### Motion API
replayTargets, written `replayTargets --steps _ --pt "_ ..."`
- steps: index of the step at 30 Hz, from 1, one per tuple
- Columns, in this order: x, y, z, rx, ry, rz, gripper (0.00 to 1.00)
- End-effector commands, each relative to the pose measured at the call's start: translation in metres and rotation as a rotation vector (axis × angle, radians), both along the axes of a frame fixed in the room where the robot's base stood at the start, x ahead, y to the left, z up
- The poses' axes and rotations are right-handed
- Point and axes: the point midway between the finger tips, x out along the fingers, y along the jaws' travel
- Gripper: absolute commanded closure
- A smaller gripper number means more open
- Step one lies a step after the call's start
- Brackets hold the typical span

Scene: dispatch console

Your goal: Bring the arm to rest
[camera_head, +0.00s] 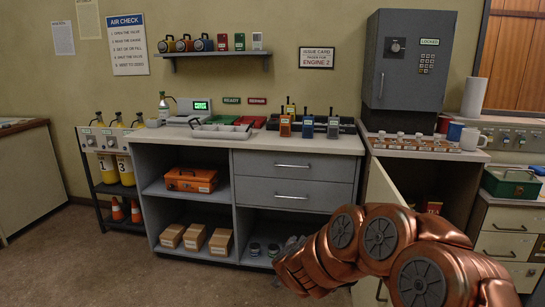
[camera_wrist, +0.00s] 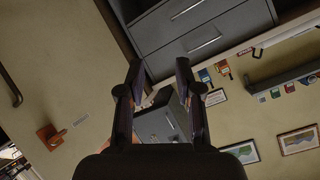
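My gripper (camera_wrist: 160,92) is open in the wrist view. Its two dark fingers stand apart, and nothing is held between them. A grey box-like thing (camera_wrist: 160,122) shows in the gap beyond the fingers; it looks apart from them. My copper arm reaches in from the lower right of the head view, bent, in front of the counter (camera_head: 255,141) and the open lower cabinet. The gripper itself is not clearly seen in the head view.
The counter holds radios (camera_head: 308,125), a white tray (camera_head: 220,132) and other items. A locked grey cabinet (camera_head: 408,62) stands at the right. The floor (camera_head: 110,270) at lower left is clear.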

Motion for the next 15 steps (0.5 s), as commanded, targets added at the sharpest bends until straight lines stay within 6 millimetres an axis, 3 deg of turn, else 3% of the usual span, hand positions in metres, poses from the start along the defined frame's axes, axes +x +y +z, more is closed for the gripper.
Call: replayTargets --steps 1,3,8,15 --pt "-0.005 0.01 0.026 0.025 0.008 0.056 0.65" --pt "-0.015 0.026 0.047 0.056 0.031 0.143 0.65" --pt "-0.051 0.056 0.089 0.094 0.104 0.332 0.65" --pt "-0.127 0.073 0.135 0.083 0.264 0.569 0.65"
